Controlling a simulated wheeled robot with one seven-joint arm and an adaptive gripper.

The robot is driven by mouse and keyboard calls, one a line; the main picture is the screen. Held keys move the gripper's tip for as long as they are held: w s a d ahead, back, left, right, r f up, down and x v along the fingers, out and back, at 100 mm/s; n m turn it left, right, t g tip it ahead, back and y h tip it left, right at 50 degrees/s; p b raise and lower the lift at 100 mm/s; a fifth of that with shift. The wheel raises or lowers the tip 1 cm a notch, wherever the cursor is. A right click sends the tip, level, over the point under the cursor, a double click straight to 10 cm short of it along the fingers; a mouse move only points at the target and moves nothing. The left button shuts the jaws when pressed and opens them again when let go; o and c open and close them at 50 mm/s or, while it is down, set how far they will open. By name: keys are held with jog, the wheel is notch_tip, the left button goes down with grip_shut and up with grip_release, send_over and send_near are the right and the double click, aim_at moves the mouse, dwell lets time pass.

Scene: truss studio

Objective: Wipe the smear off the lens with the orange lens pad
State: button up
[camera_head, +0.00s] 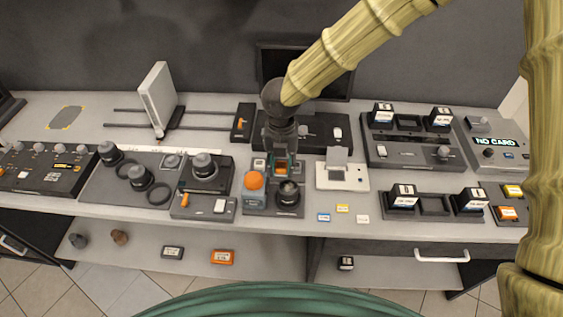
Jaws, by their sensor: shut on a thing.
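My gripper (284,165) points down over the middle of the bench. It is shut on a small orange piece that shows between its fingers, which looks like the orange lens pad (281,169). Just in front of and below the gripper, a dark round lens (288,191) stands upright on a dark base (289,209). The pad looks slightly behind the lens; I cannot tell whether they touch. The smear is too small to make out. An orange dome (255,180) sits on a grey block left of the lens.
A camera-like unit (204,170) and loose lenses (141,177) stand to the left. A white device (342,177) stands close on the right, with small cards (343,208) in front. Battery docks (403,197) fill the right. A lower shelf holds an orange box (222,257).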

aim_at(282, 172)
notch_tip(282, 172, down, 8)
jog(key=b, duration=0.5)
jog(key=shift+r+b, duration=0.25)
jog(key=shift+b, duration=0.1)
jog(key=shift+d+r, duration=0.1)
jog(key=shift+d, duration=0.5)
jog(key=shift+c, duration=0.4)
jog(key=shift+d+f, duration=0.2)
jog(key=shift+d, duration=1.05)
jog(key=shift+d+f+b, duration=0.15)
jog(key=shift+d+b, duration=0.1)
jog(key=shift+b, duration=0.25)
jog(key=shift+a+r+p, duration=0.15)
jog(key=shift+a+p, duration=0.05)
jog(key=shift+a, duration=0.6)
jog(key=shift+a+r+p, duration=0.1)
jog(key=shift+a+p, duration=0.1)
jog(key=shift+a, duration=0.55)
jog(key=shift+a+f, duration=0.1)
jog(key=shift+a, duration=0.25)
jog(key=shift+w+a+r+p, duration=0.1)
jog(key=shift+a+r+p, duration=0.1)
jog(key=shift+r+p, duration=0.75)
notch_tip(282, 172, up, 3)
jog(key=shift+f+p, duration=0.1)
jog(key=shift+p, duration=0.65)
jog(key=shift+r+p, duration=1.5)
jog(key=shift+r, duration=0.25)
